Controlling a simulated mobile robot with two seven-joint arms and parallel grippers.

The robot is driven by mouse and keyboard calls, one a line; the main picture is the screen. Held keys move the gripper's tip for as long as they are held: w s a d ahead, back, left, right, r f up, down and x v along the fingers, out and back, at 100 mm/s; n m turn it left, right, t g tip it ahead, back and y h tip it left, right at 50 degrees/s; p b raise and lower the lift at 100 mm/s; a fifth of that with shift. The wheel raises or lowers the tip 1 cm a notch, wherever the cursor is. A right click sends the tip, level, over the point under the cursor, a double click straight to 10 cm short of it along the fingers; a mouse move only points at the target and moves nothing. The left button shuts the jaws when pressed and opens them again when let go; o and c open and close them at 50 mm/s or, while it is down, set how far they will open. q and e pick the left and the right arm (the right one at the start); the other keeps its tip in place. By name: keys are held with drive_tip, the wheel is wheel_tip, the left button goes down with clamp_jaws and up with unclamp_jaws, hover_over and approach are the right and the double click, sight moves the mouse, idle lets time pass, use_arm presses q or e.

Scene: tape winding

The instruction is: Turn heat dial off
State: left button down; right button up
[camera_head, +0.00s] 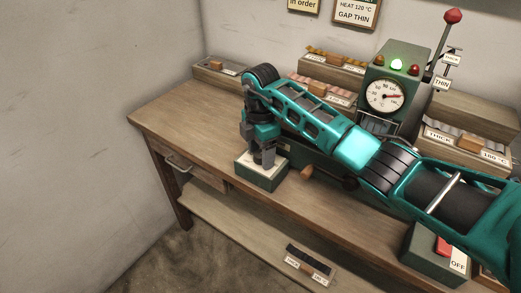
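My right arm reaches in from the right across the bench. Its gripper (262,160) points down over the pale top of a small green box (262,182) near the bench's front edge. The fingers are at the box top and hide its middle, so I cannot make out a dial there or whether they grip one. A green machine (403,62) behind the arm carries a round gauge (385,97) with a red needle, and its top lamps include a lit green one. My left gripper is not in view.
A red switch (443,246) with an OFF label sits on a box at the lower right. A lever with a red ball (453,16) rises at the right. Labelled trays (335,66) line the back.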

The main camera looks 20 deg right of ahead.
drive_tip(key=c, duration=1)
drive_tip(key=shift+o, duration=0.2)
